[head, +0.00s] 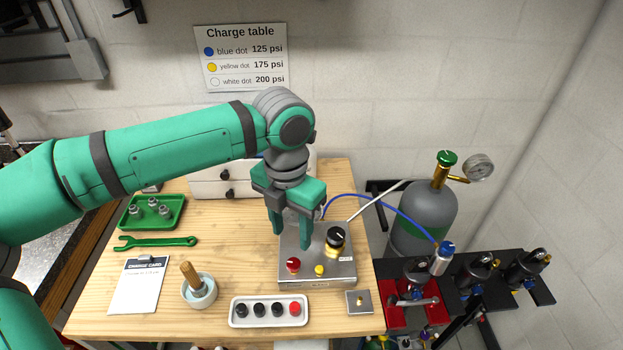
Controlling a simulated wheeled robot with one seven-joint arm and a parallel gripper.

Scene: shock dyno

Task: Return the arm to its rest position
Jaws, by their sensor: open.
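My gripper (290,238) is open and points down over the left back part of a grey metal control box (318,278) on the wooden table. Nothing shows between its fingers. Whether the fingertips touch the box cannot be told. My green arm (170,153) reaches in from the left across the table, bent downward at the wrist. The box carries a red button (293,265), a yellow button (319,270) and a black knob (336,236) on a yellow base. The arm and gripper hide part of the box's back and part of the white drawers behind.
White drawers (208,188) stand behind my gripper. A green tray (135,222), green wrench (158,243), clipboard (140,285), brush cup (198,292) and white tray of knobs (240,322) lie around the table (225,255). A grey gas cylinder (425,215) with hoses stands right.

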